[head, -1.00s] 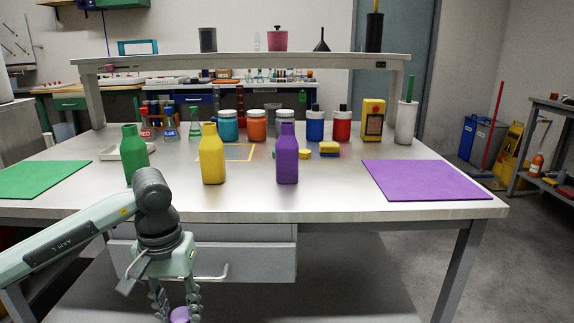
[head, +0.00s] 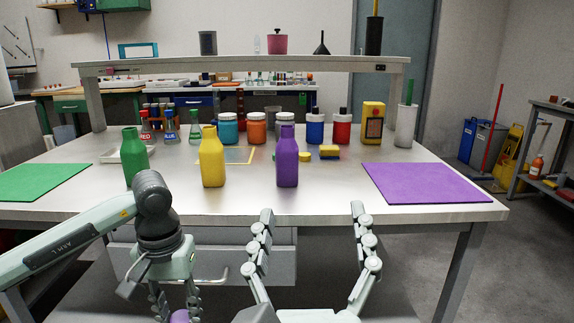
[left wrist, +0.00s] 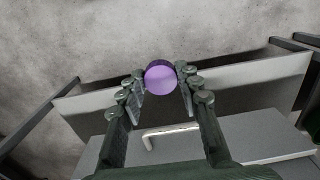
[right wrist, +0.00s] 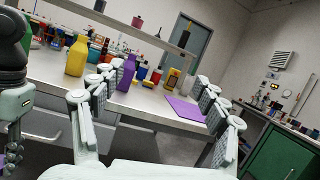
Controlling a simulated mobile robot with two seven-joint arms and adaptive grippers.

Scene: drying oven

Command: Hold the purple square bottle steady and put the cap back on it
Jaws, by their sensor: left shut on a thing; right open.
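The purple square bottle (head: 287,162) stands upright and uncapped near the table's front edge. It also shows in the right wrist view (right wrist: 127,74). My left gripper (head: 175,308) points down in front of the table, below the tabletop. It is shut on the purple cap (left wrist: 160,79), which also shows low in the head view (head: 180,316). My right gripper (head: 311,225) is open and empty in front of the table edge, fingers apart and pointing toward the bottle without touching it.
A yellow bottle (head: 212,160) and a green bottle (head: 134,160) stand left of the purple one. A purple mat (head: 425,183) lies at right, a green mat (head: 38,182) at left. Several jars and a yellow box (head: 372,124) stand behind. Bare tabletop lies right of the purple bottle.

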